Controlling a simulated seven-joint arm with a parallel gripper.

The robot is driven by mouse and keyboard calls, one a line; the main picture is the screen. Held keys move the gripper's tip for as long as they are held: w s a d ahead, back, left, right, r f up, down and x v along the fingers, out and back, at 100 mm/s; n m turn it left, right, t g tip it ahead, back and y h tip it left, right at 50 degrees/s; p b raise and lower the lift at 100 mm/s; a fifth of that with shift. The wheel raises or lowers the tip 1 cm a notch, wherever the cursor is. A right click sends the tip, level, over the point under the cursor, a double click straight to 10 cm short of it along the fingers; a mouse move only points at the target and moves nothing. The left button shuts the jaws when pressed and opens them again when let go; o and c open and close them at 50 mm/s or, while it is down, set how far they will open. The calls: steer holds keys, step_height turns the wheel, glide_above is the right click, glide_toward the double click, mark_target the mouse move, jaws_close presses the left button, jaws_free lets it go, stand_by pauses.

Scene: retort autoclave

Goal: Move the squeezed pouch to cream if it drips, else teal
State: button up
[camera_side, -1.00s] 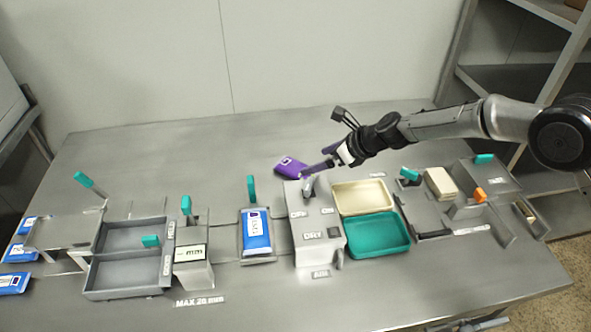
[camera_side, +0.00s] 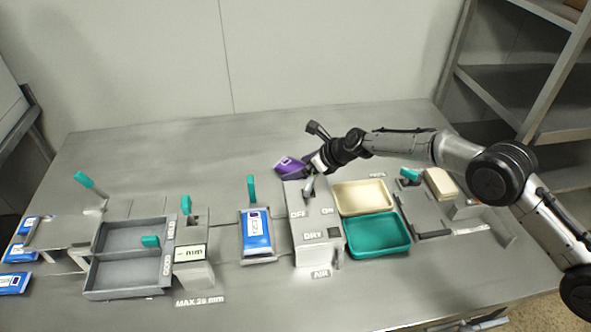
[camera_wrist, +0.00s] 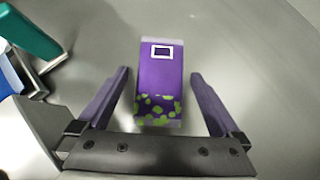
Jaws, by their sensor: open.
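A purple pouch (camera_wrist: 160,75) lies on the bare table in the wrist view, with a white-framed label near its far end and green spots near its close end. In the side view the pouch (camera_side: 291,166) lies behind the grey box and is partly hidden by my gripper. My gripper (camera_wrist: 158,88) is open, its two purple fingers on either side of the pouch's near part, with gaps between. I cannot tell its height above the pouch. The cream tray (camera_side: 362,187) and the teal tray (camera_side: 378,250) look empty, right of the grey box.
The grey box (camera_side: 308,257) labelled OFF, ON, DRY and AIR stands just in front of my gripper. A blue pouch (camera_side: 257,252) lies in a holder to its left. Grey bins (camera_side: 87,272) stand further left. The back of the table is clear.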

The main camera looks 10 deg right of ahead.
mark_target(299, 168)
steer(key=shift+w+f, duration=0.1)
steer(key=shift+f, duration=0.05)
steer(key=shift+c, duration=0.2)
steer(key=c, duration=1.5)
steer(key=shift+o, duration=0.2)
step_height(299, 168, up, 18)
steer(key=w+d+r+m, duration=0.1)
steer(key=w+d+r, duration=0.1)
steer(key=d+r, duration=0.45)
steer(key=s+d+r+m+t+h, duration=0.1)
steer(key=s+d+m+t+h, duration=0.15)
steer(key=d, duration=1.25)
steer(key=s+d+f+m+h, duration=0.1)
steer(key=s+d+f+m, duration=0.1)
steer(key=s+d, duration=0.4)
steer(key=s+d+f+m+h, duration=0.2)
steer(key=s+d+f+m, duration=0.1)
steer(key=s+d, duration=0.4)
steer(key=shift+d+f, duration=0.6)
steer(key=shift+d, duration=0.85)
